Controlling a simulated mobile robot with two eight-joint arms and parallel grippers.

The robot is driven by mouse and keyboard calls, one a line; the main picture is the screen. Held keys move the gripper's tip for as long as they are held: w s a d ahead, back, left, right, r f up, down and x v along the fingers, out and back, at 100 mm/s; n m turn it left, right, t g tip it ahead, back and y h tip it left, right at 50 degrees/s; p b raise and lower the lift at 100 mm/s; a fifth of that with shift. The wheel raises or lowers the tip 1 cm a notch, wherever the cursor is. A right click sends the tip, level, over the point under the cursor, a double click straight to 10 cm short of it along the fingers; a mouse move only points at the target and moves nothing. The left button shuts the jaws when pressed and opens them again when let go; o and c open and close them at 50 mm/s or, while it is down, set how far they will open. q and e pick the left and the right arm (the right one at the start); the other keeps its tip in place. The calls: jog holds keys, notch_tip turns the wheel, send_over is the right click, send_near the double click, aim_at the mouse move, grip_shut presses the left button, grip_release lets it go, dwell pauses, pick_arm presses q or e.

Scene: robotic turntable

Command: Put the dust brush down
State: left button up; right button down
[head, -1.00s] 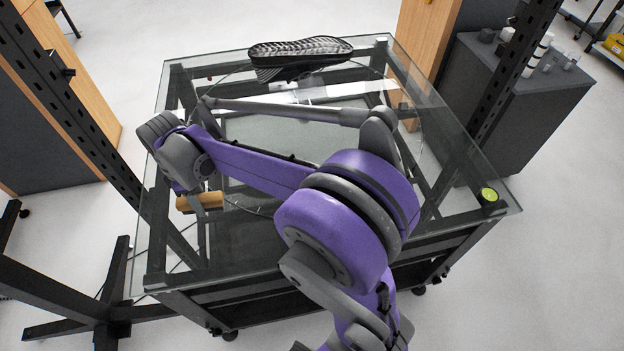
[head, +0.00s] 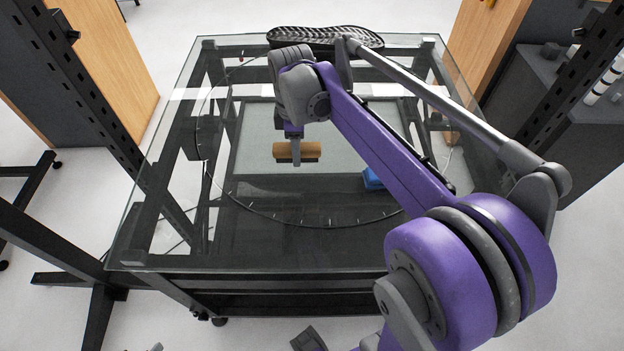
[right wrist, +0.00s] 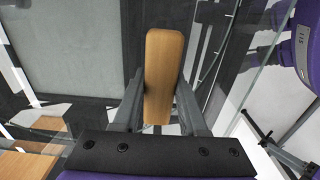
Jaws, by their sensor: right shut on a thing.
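The dust brush (head: 311,150) has a tan wooden back with a dark underside. My right gripper (head: 296,157) is shut on it, over the middle of the glass table (head: 150,235). In the right wrist view the brush's wooden back (right wrist: 163,70) lies lengthwise between the two grey fingers of the right gripper (right wrist: 160,105). I cannot tell whether the brush touches the glass or hangs just above it. My left gripper is not in view.
A black ribbed shoe-like object (head: 325,36) lies at the table's back edge. A small blue object (head: 372,180) shows right of the brush, partly behind my arm. The glass left and front of the brush is clear. A dark upright post (head: 75,80) stands left.

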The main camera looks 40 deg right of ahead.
aim_at(299, 183)
notch_tip(299, 183, down, 10)
jog(key=shift+r+b, duration=0.1)
jog(key=shift+b, duration=0.35)
jog(key=shift+c, duration=2.2)
grip_release()
